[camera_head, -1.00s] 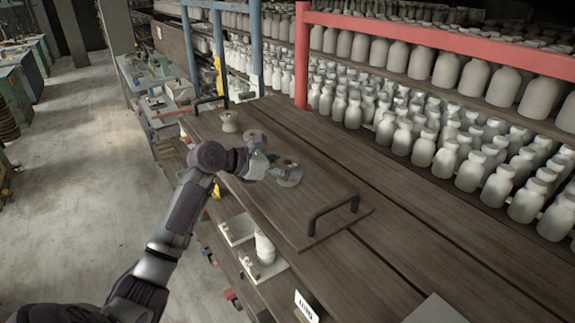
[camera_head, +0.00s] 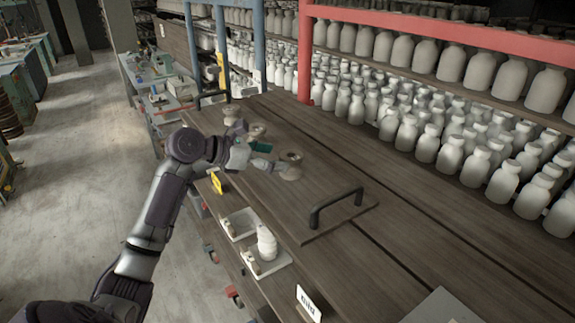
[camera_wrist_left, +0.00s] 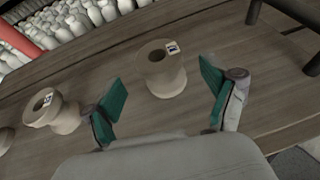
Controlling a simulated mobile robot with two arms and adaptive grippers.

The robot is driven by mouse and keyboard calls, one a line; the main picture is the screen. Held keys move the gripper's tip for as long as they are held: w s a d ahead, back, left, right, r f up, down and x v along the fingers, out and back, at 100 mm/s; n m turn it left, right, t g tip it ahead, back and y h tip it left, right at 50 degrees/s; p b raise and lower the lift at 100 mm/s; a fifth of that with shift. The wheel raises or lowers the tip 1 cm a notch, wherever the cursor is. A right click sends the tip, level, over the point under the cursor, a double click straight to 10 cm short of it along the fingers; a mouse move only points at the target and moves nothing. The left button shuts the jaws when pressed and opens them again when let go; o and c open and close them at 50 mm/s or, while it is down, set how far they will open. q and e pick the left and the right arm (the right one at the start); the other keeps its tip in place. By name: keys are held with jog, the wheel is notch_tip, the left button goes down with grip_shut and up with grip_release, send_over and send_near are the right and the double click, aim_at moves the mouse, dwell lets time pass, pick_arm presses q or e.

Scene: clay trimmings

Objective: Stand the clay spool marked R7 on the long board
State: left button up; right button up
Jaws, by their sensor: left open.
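A pale clay spool (camera_head: 291,172) stands upright on a dark wooden board with black handles (camera_head: 300,222). In the left wrist view this spool (camera_wrist_left: 165,80) bears a small tag whose mark is too small to read. My left gripper (camera_head: 266,156) is open, left of the spool. In the wrist view its green-padded fingertips (camera_wrist_left: 162,82) are spread at either side of the spool, with gaps showing. A second tagged spool (camera_wrist_left: 58,116) stands upright to the left; the head view shows its top (camera_head: 257,130) behind my gripper. My right gripper is out of view.
A black handle (camera_head: 335,205) rises at the board's near end. White jars (camera_head: 430,140) crowd shelves behind a red rail (camera_head: 440,30). Bare wood lies between spool and handle.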

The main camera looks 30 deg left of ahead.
pick_arm(q)
jog(key=b+v, duration=0.2)
jog(key=v, duration=0.4)
jog(key=shift+s+a+f, duration=0.1)
jog(key=shift+a, duration=0.05)
jog(key=shift+s+a+r, duration=0.15)
jog(key=shift+s+r, duration=0.15)
jog(key=shift+s, duration=0.05)
